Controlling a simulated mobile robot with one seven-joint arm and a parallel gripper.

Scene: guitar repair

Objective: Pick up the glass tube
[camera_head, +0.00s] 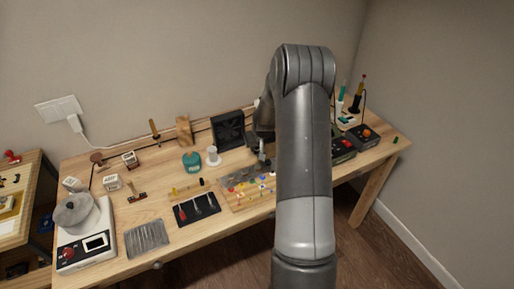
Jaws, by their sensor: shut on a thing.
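My gripper (262,158) is low over the middle-right of the workbench, partly covered by my own grey arm. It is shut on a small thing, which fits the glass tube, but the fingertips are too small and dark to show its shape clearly. I cannot tell whether the held thing touches the bench. The gripper is just behind the wooden board of coloured parts (236,204) and in front of the black square fan-like box (228,130).
A white spool-like cylinder (213,156) and a teal container (191,162) stand left of my gripper. Dark boxes (343,149) and a soldering stand (347,119) are right of my arm.

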